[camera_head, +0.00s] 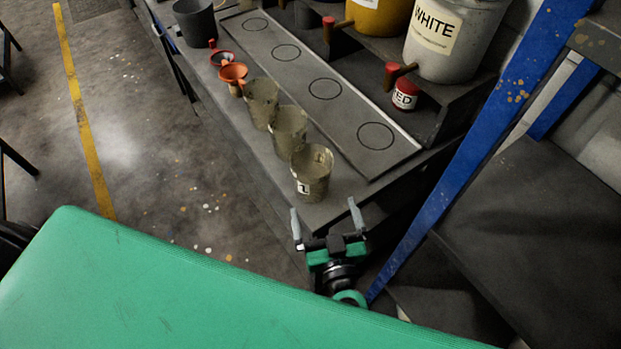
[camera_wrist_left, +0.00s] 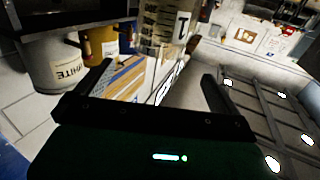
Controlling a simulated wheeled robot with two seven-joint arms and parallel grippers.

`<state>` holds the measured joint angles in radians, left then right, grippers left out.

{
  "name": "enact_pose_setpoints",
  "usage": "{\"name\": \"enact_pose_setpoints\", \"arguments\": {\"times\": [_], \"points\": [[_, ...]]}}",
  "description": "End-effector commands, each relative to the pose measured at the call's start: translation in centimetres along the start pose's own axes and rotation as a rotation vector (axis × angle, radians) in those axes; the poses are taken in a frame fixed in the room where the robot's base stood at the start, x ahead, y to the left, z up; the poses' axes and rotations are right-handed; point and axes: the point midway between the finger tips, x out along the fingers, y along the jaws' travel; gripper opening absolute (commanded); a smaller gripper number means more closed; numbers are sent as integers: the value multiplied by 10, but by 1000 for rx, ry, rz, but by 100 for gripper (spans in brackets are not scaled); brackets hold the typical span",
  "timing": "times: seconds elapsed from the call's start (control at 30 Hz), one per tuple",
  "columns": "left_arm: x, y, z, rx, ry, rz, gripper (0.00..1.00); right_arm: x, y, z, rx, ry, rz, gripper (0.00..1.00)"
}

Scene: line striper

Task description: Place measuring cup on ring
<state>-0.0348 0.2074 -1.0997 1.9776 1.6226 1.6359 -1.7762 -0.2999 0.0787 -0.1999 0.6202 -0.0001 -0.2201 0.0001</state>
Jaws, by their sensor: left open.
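Three translucent, stained measuring cups stand upright in a row on the dark bench: a far one (camera_head: 262,103), a middle one (camera_head: 290,132) and a near one (camera_head: 311,172) with a white label. The near cup also shows in the left wrist view (camera_wrist_left: 163,27), its label reading 1. A grey board (camera_head: 345,119) beside them carries several drawn black rings, the nearest ring (camera_head: 376,136) to the right of the near cup; all rings are empty. My left gripper (camera_head: 324,206) is open and empty at the bench's near end, just short of the near cup, not touching it. My right gripper is out of view.
A raised shelf behind the board holds a bucket labelled WHITE (camera_head: 444,40) and a yellow one (camera_head: 379,14). A small red can (camera_head: 404,93) stands below. Orange funnels (camera_head: 233,73) and a dark bucket (camera_head: 195,22) are farther along. A blue post (camera_head: 475,150) rises right of my gripper.

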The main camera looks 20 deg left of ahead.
Motion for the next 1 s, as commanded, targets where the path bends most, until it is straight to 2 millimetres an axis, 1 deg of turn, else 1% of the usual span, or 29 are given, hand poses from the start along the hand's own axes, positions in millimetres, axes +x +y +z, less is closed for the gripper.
{"name": "enact_pose_setpoints", "arguments": {"times": [0.3, 0.4, 0.57, 0.67, 0.83, 0.9, 1.0], "points": [[60, 0, -4, 2, 5, -2, 100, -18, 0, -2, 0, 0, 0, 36], [74, 0, -3, 2, 4, -1, 100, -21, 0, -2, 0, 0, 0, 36], [84, 0, -1, 1, 2, -2, 100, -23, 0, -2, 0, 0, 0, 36], [92, 0, -2, 3, 4, -2, 100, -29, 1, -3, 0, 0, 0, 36], [115, 0, -1, 5, 6, -2, 100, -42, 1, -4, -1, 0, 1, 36], [124, 0, 0, 3, 5, -2, 100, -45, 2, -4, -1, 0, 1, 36], [132, 0, 2, 2, 2, -1, 100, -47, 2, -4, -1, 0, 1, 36]]}}
